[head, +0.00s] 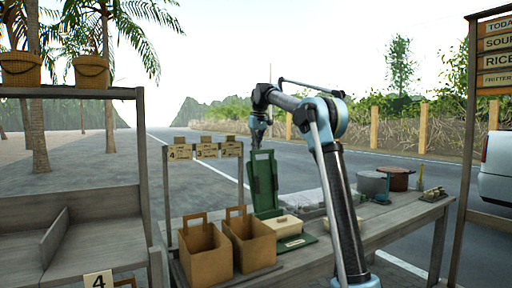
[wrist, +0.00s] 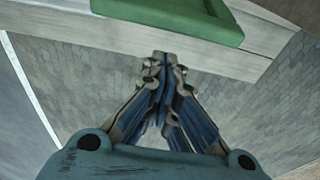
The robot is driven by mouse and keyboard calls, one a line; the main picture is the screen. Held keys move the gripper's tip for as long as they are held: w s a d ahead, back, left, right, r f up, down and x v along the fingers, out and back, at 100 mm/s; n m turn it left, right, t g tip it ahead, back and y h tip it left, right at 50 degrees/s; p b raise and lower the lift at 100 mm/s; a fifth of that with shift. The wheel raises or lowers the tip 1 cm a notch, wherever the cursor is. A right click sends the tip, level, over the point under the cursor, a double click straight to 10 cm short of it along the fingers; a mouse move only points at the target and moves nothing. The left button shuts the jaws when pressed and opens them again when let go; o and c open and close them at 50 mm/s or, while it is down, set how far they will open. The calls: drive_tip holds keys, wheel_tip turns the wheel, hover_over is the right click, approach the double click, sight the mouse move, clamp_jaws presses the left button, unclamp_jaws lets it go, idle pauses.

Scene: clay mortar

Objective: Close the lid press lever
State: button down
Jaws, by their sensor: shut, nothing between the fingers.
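The green lid press lever (head: 262,182) stands upright on the wooden table, with a slot near its top. A low green base (head: 296,243) lies in front of it, beside a pale covered box (head: 287,227). My gripper (head: 258,146) is at the top of the lever; in the head view I cannot tell whether they touch. In the wrist view my gripper (wrist: 160,58) is shut and empty, its fingertips together. A green part (wrist: 185,15) lies past the fingertips, apart from them in the picture.
Two brown paper bags (head: 204,253) stand left of the press. A grey pot (head: 371,184) and a brown pot (head: 397,179) stand at the table's right. Small signs (head: 206,151) hang on a frame behind the bags.

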drive_tip(key=shift+s+d+r, duration=0.15)
drive_tip(key=shift+s+d, duration=0.4)
drive_tip(key=shift+s, duration=0.2)
drive_tip(key=shift+s, duration=0.1)
